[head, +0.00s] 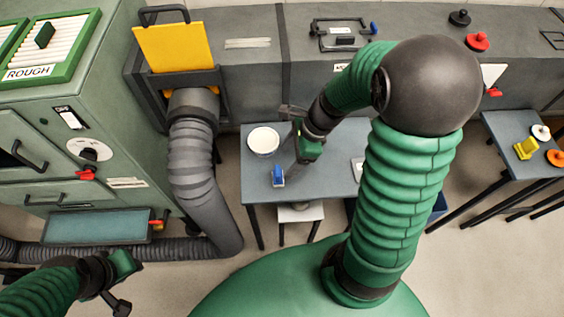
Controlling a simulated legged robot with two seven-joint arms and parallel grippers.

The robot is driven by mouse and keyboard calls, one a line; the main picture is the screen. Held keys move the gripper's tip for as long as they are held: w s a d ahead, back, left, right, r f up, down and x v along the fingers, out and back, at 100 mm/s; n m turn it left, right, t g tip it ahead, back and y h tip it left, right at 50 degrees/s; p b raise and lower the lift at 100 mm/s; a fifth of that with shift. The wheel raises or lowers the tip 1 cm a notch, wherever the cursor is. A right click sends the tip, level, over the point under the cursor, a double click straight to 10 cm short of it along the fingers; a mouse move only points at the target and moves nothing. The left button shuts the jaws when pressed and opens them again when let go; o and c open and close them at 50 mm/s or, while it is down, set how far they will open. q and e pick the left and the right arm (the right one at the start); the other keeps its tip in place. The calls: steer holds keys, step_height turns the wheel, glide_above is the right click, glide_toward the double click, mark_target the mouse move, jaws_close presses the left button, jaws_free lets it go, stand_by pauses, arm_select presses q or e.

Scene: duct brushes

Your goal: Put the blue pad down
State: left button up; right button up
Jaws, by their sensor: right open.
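A small blue pad (278,177) with a pale lower edge is on the grey-blue table (260,192), near its front left part. My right gripper (291,170) reaches down over the table just right of the pad. It is open, and I see no pad between its fingers. From this angle I cannot tell whether a finger touches the pad. My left gripper (121,296) is at the lower left, far from the table, and its jaw state is unclear.
A white round dish (263,141) stands behind the pad. A pale item (357,168) lies partly hidden behind my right arm. A grey flexible duct (192,160) runs left of the table. A white stool (301,212) is under its front edge. A second table (500,140) stands right.

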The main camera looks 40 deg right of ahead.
steer(key=s+a+n+h, duration=0.15)
steer(key=a+n, duration=0.25)
steer(key=n, duration=0.8)
steer(key=s+a+n+h, duration=0.15)
steer(key=a+n, duration=0.25)
steer(key=n, duration=0.8)
steer(key=w+p+v, duration=0.1)
steer(key=p+v, duration=0.5)
steer(key=v, duration=0.1)
steer(key=shift+w+h+p, duration=0.4)
steer(key=shift+w, duration=0.25)
steer(key=shift+a+r, duration=0.1)
steer(key=shift+o, duration=0.4)
